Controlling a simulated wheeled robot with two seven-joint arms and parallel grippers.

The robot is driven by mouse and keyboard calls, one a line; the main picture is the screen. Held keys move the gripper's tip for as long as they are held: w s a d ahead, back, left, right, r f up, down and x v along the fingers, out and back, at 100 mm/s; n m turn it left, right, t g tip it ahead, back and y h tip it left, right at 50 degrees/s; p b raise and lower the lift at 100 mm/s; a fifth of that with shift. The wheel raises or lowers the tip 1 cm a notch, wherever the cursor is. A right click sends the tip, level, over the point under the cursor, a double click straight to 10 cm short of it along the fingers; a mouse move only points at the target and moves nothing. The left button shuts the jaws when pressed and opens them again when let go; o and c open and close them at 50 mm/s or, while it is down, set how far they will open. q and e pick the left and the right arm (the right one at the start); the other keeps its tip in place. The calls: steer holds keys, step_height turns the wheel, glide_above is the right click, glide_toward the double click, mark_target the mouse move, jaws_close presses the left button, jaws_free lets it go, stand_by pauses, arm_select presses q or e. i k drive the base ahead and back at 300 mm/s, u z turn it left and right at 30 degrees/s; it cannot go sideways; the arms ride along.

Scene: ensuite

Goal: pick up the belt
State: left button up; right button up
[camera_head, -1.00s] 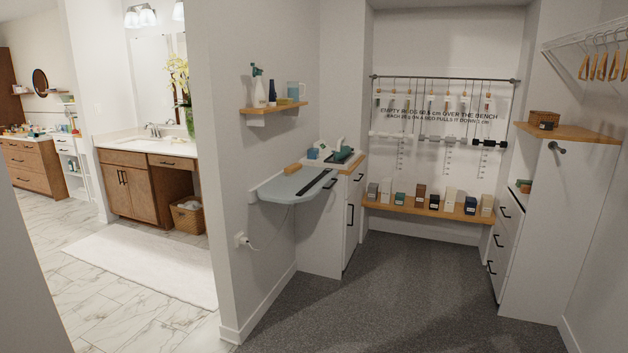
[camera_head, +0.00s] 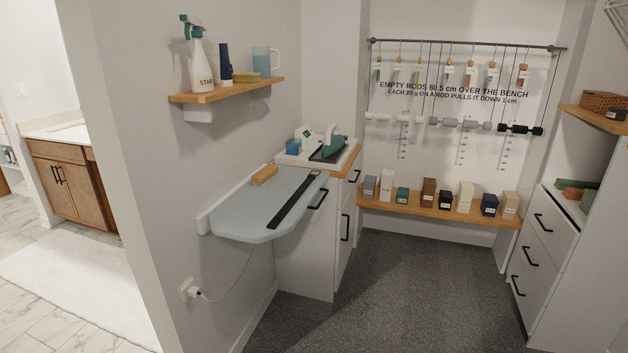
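A long black strip that looks like the belt (camera_head: 295,200) lies flat and straight along the right part of the pale blue wall-mounted board (camera_head: 240,218). Its far end is near the white cabinet and its near end is close to the board's front edge. Neither of my grippers shows in the head view.
A wooden block (camera_head: 264,174) lies on the board's far left. A wall shelf (camera_head: 235,91) above holds a spray bottle (camera_head: 200,62). A cabinet (camera_head: 312,235) stands behind the board. A bench (camera_head: 430,211) holds several small boxes. The carpet (camera_head: 400,300) ahead is clear.

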mark_target(280, 217)
steer(key=z, duration=0.2)
steer(key=i, duration=1.65)
steer(key=z, duration=0.2)
